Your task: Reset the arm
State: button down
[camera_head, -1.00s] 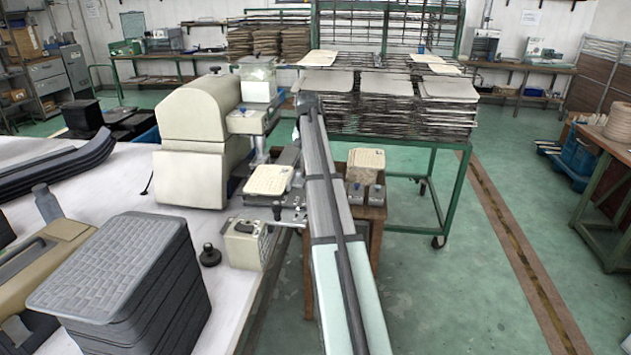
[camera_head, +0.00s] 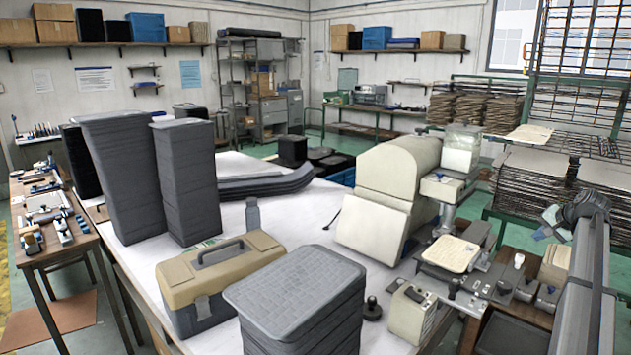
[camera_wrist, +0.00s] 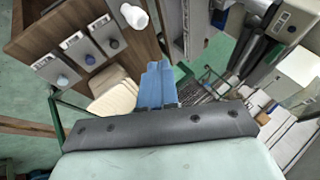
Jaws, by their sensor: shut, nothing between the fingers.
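My arm reaches up from the lower right edge of the head view. Its dark wrist joint is bent near the right edge, and my gripper (camera_head: 553,222) shows small and partly blurred at its end. In the wrist view my gripper's blue fingers (camera_wrist: 158,82) lie together, shut and empty. The gripper is out over the area to the right of the machine, apart from the panels. A cream panel (camera_head: 452,254) lies on the machine's small platform.
A beige machine (camera_head: 385,205) stands on the white table. A rack with piled panels (camera_head: 530,185) stands behind the arm.

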jog(key=s+d+m+t, duration=0.2)
jog(key=s+d+t, duration=0.15)
jog(key=d, duration=0.35)
jog(key=s+a+f+g, duration=0.1)
jog(key=a+f, duration=0.3)
jog(key=f, duration=0.6)
jog(key=a+f+g, duration=0.1)
jog(key=a+f, duration=0.3)
jog(key=f, duration=0.6)
jog(key=s+a+f+n+g+y, duration=0.1)
jog(key=s+a+f+n+g, duration=0.3)
jog(key=a+f, duration=1.05)
jog(key=s+a+f+n+g+y, duration=0.15)
jog(key=s+a+f, duration=0.35)
jog(key=a+f, duration=0.9)
jog(key=s+a+f+n+g, duration=0.1)
jog(key=s+a+f+g, duration=0.2)
jog(key=s+a+f, duration=0.35)
jog(key=s+a+f+n+g, duration=0.2)
jog(key=s+a+f, duration=0.2)
jog(key=s+a, duration=0.6)
jog(key=s+a+f+n+g+h, duration=0.1)
jog(key=s+a+f+n+g, duration=0.1)
jog(key=s, duration=1)
jog(key=s+a+f+n+g+h, duration=0.2)
jog(key=s+a, duration=0.3)
jog(key=s, duration=0.7)
jog(key=shift+a+g, duration=0.25)
jog(key=shift+g, duration=0.55)
